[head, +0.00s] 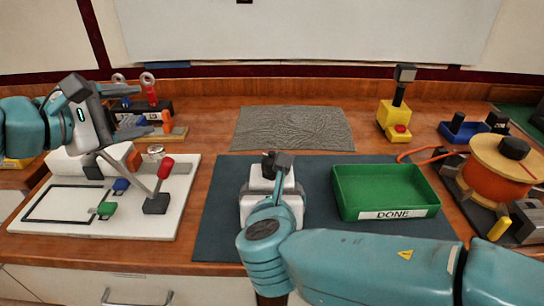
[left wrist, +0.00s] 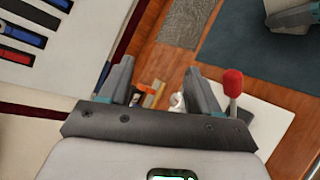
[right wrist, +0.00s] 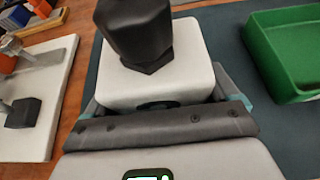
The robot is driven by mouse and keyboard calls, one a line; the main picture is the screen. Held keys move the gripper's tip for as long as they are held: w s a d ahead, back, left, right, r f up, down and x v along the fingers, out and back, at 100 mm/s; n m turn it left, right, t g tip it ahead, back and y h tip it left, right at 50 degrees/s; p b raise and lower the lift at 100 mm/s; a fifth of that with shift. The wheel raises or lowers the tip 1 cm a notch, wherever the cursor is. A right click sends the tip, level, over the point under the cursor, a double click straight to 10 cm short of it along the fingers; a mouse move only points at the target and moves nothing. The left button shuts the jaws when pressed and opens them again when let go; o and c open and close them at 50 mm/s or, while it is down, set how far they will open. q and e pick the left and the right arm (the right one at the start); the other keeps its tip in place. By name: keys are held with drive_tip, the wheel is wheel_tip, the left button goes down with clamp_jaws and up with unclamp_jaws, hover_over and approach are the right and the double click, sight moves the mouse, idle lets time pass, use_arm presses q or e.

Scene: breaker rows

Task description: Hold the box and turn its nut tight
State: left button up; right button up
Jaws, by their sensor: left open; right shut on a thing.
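The white box (head: 258,183) stands on the dark mat, with a black nut (head: 268,160) on its top. In the right wrist view the box (right wrist: 190,70) fills the space in front of my jaws, and the black nut (right wrist: 140,32) has a hexagonal base. My right gripper (right wrist: 165,105) is shut on the box; its fingertips are mostly hidden by the box. My left gripper (head: 138,108) is open and empty, well left of the box and above the white board. In the left wrist view its two fingers (left wrist: 158,72) stand apart with nothing between them.
A green tray marked DONE (head: 345,205) sits right of the box on the dark mat (head: 222,225). A red-knobbed lever (head: 165,168) rises from the white board (head: 150,222) at left. A cable spool (head: 490,188) and a yellow device (head: 393,118) stand at right. A grey textured mat (head: 292,128) lies clear behind.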

use_arm(q)
drive_tip(key=s+d+f+n+g+h, duration=0.25)
drive_tip(key=d+g+h, duration=0.2)
drive_tip(key=d, duration=0.35)
drive_tip(key=g+h, duration=0.1)
drive_tip(key=g, duration=0.4)
approach(267, 158)
drive_tip(key=shift+t, duration=0.25)
drive_tip(key=x, duration=1.1)
drive_tip(key=shift+s, duration=0.25)
drive_tip(key=shift+c, duration=0.3)
drive_tip(key=c, duration=0.9)
